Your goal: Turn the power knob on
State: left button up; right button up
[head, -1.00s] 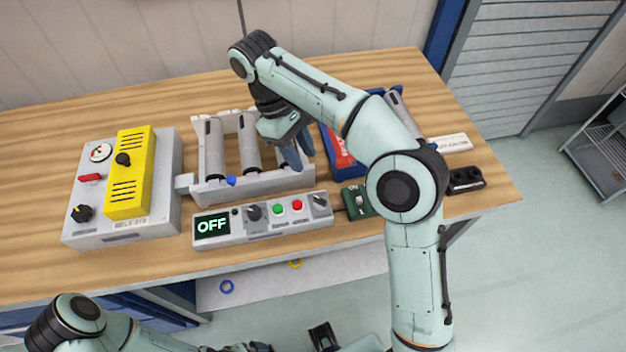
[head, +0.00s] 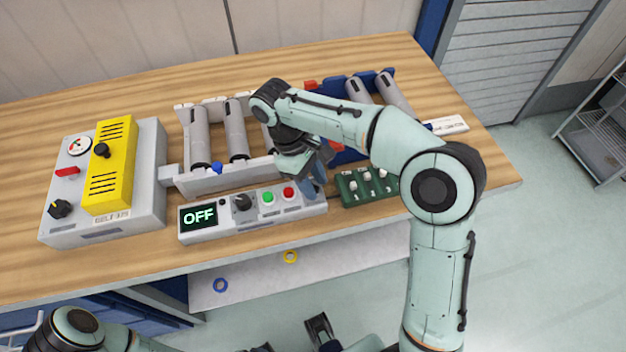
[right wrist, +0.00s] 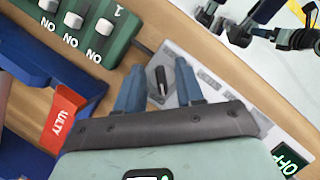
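The grey control panel (head: 222,230) lies on the wooden bench, with a lit display (head: 199,216) reading OFF, a dark knob (head: 243,203), a green button (head: 268,197) and a red button (head: 289,193). My right gripper (head: 314,188) points down at the panel's right end and hides the knob there. In the right wrist view that dark knob (right wrist: 161,80) appears between the two spread blue fingers of my right gripper (right wrist: 159,85). Contact cannot be made out. My left arm is low at the bottom left; its gripper barely shows at the bottom edge.
A green switch box (head: 350,197) stands just right of the panel. A roller rack (head: 204,185) is behind it, and a grey box with a yellow cover (head: 112,185) is to the left.

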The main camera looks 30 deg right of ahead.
grip_shut()
